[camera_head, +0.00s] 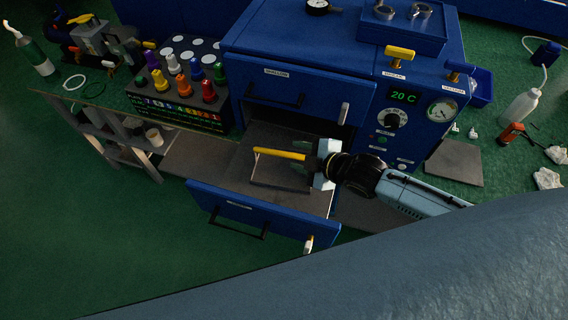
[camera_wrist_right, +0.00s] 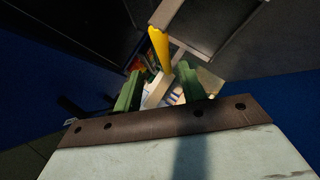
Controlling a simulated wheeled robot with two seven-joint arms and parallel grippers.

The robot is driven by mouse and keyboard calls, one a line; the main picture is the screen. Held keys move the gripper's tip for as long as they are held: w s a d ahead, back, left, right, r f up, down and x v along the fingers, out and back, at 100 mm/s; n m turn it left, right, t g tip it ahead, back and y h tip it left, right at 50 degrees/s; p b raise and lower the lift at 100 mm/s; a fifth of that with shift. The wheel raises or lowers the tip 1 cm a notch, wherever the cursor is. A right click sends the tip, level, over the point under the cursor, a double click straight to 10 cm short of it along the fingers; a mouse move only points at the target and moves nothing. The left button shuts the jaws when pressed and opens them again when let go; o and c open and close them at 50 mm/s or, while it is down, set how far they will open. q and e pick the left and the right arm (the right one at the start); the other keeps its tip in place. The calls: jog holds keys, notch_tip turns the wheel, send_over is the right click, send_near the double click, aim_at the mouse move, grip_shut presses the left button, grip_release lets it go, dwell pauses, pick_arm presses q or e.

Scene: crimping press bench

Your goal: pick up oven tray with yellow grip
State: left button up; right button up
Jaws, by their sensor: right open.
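The oven tray (camera_head: 262,178) is a dark flat tray with a raised yellow grip (camera_head: 280,154). It lies level in the open lower part of the blue oven (camera_head: 300,50). My right gripper (camera_head: 318,165) is at the right end of the yellow grip, its arm coming from the right. In the right wrist view, the yellow grip (camera_wrist_right: 160,48) stands just beyond the open green fingers (camera_wrist_right: 160,90), roughly in line with the gap. I cannot tell whether its near end is between them. My left gripper is not in view.
The lowered blue oven door (camera_head: 262,212) with a black handle lies in front of the tray. The oven's control panel (camera_head: 403,97) stands behind my right gripper. A rack of coloured bottles (camera_head: 178,88) stands left of the oven. A white squeeze bottle (camera_head: 521,106) stands at the right.

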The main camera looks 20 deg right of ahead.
aim_at(288, 155)
jog(key=shift+s+f+x, duration=0.1)
jog(key=shift+x, duration=1.5)
jog(key=shift+s+f+x, duration=0.1)
jog(key=shift+s+x, duration=0.05)
jog(key=shift+x, duration=1.4)
jog(key=shift+a, duration=0.15)
grip_shut()
